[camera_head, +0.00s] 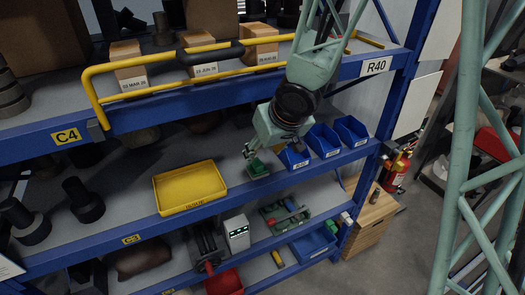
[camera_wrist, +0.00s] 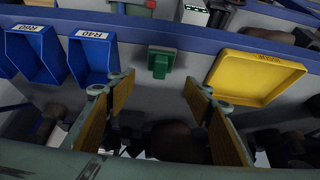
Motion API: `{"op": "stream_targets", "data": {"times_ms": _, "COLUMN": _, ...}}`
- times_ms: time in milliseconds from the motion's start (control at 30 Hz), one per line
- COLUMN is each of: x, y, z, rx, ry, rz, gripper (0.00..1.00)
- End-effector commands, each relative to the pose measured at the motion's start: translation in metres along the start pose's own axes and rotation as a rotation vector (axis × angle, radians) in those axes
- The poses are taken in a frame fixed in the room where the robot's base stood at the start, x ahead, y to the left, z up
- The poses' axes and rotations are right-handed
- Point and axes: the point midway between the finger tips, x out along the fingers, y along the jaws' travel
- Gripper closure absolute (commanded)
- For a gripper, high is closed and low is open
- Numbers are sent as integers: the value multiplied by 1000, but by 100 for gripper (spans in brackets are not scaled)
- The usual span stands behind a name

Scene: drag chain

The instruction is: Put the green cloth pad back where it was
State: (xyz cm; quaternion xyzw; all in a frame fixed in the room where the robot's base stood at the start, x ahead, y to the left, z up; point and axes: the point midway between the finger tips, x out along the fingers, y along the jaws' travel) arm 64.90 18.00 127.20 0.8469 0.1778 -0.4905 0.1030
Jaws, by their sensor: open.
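In the head view the pad (camera_head: 258,169) shows as a small dark green block just below my gripper (camera_head: 250,153). My gripper is open, its two fingers (camera_wrist: 159,82) spread wide with the pad seen between and beyond the tips. Nothing is held, and a gap to the pad seems to show. The exact height above the shelf cannot be told.
A yellow tray (camera_head: 160,206) stands left of the pad in the head view. Blue bins (camera_head: 323,141) stand to its right. The shelf's blue front beam (camera_head: 225,192) runs below. The upper shelf with a yellow rail (camera_head: 95,100) is above. Bare shelf lies around the pad.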

Motion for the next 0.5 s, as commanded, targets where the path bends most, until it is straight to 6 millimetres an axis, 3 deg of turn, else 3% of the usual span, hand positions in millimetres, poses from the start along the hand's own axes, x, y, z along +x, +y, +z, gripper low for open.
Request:
{"op": "stream_targets", "data": {"times_ms": 200, "x": -18, "y": 0, "z": -1, "rx": 0, "ry": 0, "rz": 0, "gripper": 53}}
{"op": "stream_targets", "data": {"times_ms": 500, "x": -28, "y": 0, "z": 0, "rx": 0, "ry": 0, "rz": 0, "gripper": 53}}
